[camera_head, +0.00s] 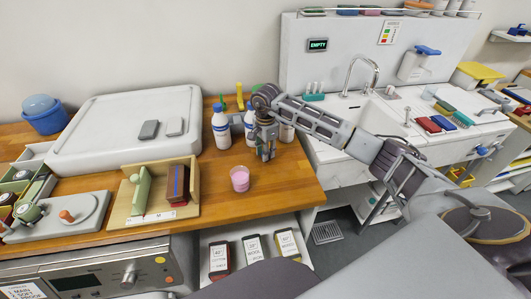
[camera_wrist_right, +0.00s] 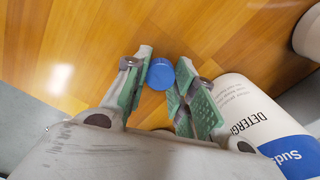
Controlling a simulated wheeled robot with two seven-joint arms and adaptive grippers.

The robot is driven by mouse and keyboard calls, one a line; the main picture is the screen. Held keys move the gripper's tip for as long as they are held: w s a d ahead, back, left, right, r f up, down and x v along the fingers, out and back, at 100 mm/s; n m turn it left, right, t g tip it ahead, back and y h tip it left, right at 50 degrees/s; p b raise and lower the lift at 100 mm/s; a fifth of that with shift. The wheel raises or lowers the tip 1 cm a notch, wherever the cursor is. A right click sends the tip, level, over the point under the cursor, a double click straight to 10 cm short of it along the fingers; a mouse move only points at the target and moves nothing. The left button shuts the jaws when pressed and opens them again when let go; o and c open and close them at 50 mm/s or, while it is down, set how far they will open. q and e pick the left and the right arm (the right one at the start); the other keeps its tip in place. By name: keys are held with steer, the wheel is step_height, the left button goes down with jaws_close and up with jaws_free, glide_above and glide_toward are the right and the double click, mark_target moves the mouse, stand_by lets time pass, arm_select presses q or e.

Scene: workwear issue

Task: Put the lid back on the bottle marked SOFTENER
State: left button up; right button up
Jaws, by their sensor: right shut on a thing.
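My right gripper (camera_head: 266,156) is over the wooden counter, among the white bottles. In the right wrist view its fingers (camera_wrist_right: 160,78) are shut on a small round blue lid (camera_wrist_right: 161,73), with wood below it. A white bottle (camera_wrist_right: 258,112) with a blue band, reading "DETERG..." and "Suds", lies close beside the right finger in that view. In the head view a white bottle (camera_head: 221,128) with a blue label stands left of the gripper; another (camera_head: 249,128) is partly hidden behind it, and one (camera_head: 287,130) shows to its right. No SOFTENER marking is readable. My left gripper is out of view.
A cup of pink liquid (camera_head: 240,179) stands in front of the bottles near the counter edge. A sink (camera_head: 375,118) is to the right.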

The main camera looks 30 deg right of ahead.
step_height(320, 180, up, 9)
steer(key=b, duration=0.1)
steer(key=shift+r, duration=0.2)
stand_by(0.4)
stand_by(0.3)
steer(key=shift+s, duration=0.1)
